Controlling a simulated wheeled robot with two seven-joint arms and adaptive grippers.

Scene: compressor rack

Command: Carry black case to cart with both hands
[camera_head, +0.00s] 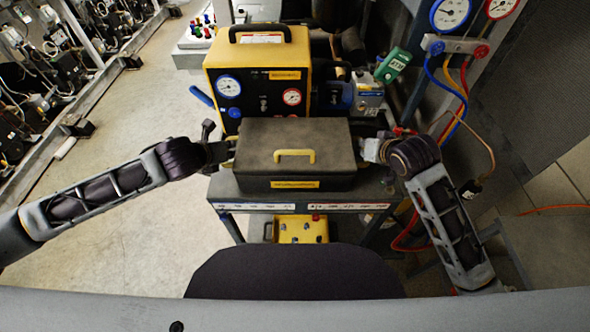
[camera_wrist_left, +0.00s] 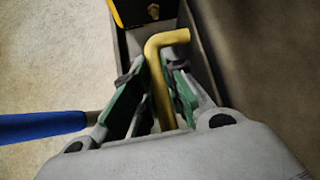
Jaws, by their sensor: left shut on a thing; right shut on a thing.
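The black case (camera_head: 295,150) has a yellow front handle and sits level at the cart's top, between my two grippers. I cannot tell whether its underside touches the cart (camera_head: 300,198). My left gripper (camera_head: 230,152) is at the case's left end. In the left wrist view its fingers (camera_wrist_left: 157,95) are shut on a yellow side handle (camera_wrist_left: 160,75) of the case. My right gripper (camera_head: 366,150) is at the case's right end, shut on that side of the case; the grip itself is mostly hidden.
A yellow and black machine (camera_head: 260,75) with round gauges stands right behind the case. A yellow item (camera_head: 301,230) is on the lower shelf.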

